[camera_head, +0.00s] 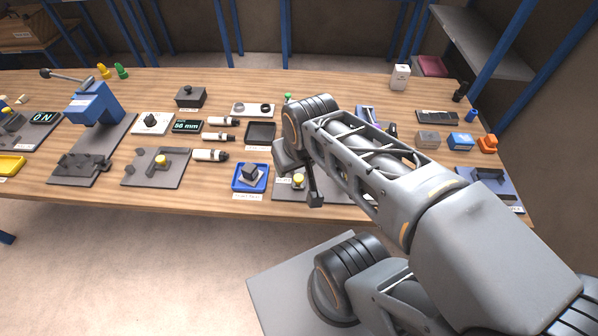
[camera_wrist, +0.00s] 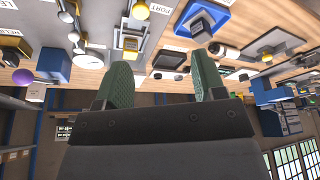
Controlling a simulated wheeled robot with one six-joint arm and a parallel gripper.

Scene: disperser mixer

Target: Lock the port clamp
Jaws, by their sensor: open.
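In the head view, a dark plate (camera_head: 283,194) at the table's front edge bears a yellow-topped part (camera_head: 298,181). My arm covers much of this plate. A dark bar with a block at its end (camera_head: 315,200) shows there, but I cannot tell whether it belongs to the clamp. In the wrist view, a label reading PORT (camera_wrist: 160,5) lies beside a yellow ball (camera_wrist: 139,11) and a part with yellow (camera_wrist: 130,42). Whether the clamp is locked is not clear. My gripper (camera_wrist: 160,78) is open, its green-padded fingers apart with nothing held between them. The fingers are hidden in the head view.
A blue tray (camera_head: 237,186) with a dark block stands left of the plate. White cylinders (camera_head: 210,155) and a black tray (camera_head: 261,134) lie behind it. A blue press (camera_head: 95,103) stands far left. Small boxes (camera_head: 427,139) stand at the right. The front edge is close.

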